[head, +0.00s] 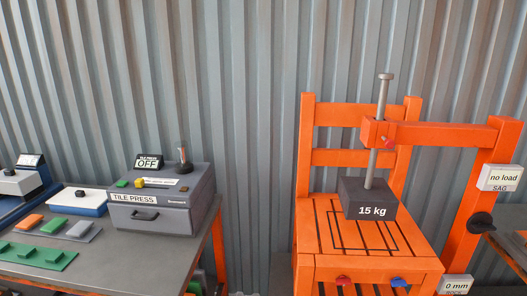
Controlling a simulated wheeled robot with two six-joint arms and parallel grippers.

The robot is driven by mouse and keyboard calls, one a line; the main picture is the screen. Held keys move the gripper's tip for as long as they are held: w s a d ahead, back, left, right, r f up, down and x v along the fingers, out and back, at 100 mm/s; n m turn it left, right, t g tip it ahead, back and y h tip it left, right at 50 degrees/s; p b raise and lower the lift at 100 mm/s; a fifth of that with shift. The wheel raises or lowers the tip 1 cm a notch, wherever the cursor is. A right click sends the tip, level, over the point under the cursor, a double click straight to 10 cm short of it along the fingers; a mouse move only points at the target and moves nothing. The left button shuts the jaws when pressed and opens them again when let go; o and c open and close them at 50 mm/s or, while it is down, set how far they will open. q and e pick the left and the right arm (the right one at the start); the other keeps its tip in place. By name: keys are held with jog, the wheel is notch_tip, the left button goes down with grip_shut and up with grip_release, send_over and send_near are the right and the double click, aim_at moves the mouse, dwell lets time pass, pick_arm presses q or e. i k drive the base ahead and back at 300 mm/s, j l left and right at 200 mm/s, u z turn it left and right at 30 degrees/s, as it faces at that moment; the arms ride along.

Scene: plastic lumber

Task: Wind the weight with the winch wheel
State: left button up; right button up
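The weight (369,198) is a dark grey block marked "15 kg", hanging at or just above the slatted seat of an orange chair-like frame (308,205). I cannot tell whether it touches the seat. A grey metal rod (381,100) rises from it through an orange guide block on a side arm. A black round knob or wheel (481,222) sits low on the orange post at the right; it may be the winch wheel. Neither of my grippers is in view.
A white sign (500,177) reads "no load SAG"; a lower sign (455,284) reads "0 mm". A grey tile press (165,198) marked "OFF" stands on the left table, with green tiles (38,255) in front. A gap separates the table from the chair.

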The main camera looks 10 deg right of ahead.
aim_at(479, 223)
jog(key=z, duration=1.7)
